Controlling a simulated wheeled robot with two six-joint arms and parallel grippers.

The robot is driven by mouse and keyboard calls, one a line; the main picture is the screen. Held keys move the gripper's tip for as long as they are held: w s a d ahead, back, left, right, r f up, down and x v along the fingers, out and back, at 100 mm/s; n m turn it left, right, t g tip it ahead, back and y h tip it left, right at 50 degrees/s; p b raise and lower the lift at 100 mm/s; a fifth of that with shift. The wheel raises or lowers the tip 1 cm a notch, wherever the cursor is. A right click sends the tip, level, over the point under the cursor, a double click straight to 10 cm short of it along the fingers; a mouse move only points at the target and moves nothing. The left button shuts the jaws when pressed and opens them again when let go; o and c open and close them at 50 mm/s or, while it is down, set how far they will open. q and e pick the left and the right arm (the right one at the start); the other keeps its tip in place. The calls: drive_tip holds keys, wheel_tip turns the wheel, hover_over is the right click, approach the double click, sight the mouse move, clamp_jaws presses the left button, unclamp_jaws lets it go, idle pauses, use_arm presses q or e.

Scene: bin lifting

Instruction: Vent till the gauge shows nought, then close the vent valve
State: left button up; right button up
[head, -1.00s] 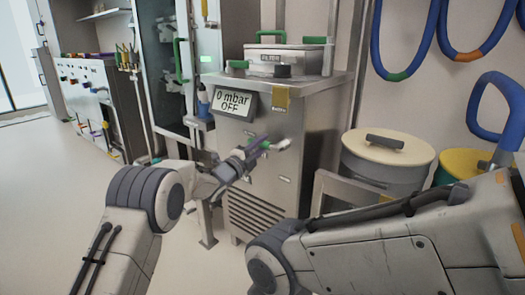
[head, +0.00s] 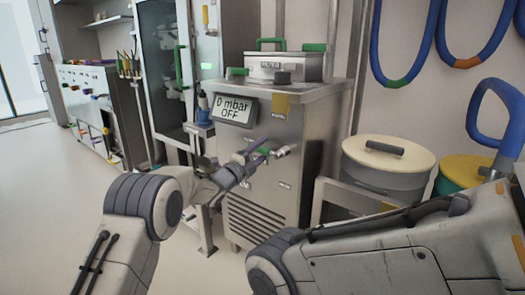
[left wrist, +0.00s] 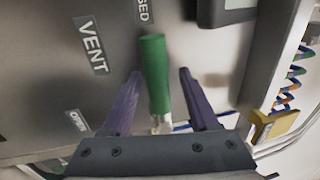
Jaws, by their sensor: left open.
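The gauge display (head: 234,109) on the steel cabinet reads "0 mbar OFF" in the head view. The vent valve has a green handle (head: 262,152) on a silver fitting at the cabinet front. My left gripper (head: 259,149) is at the handle with purple fingers apart. In the left wrist view the green handle (left wrist: 154,72) lies between the open fingers, with a gap on each side. Its far end is near a cut-off label ending "SED" (left wrist: 143,10); the "VENT" label (left wrist: 91,45) and "OPEN" label (left wrist: 77,120) are to the left. My right gripper is out of view.
The steel cabinet (head: 265,195) carries a lidded filter box (head: 285,67) on top. A lidded drum (head: 388,155) stands to the right. Open floor (head: 50,200) lies to the left.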

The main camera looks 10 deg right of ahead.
use_arm(q)
drive_tip(key=p+v, duration=0.3)
drive_tip(key=v, duration=0.7)
drive_tip(key=shift+s+a, duration=0.15)
drive_tip(key=shift+f, duration=0.1)
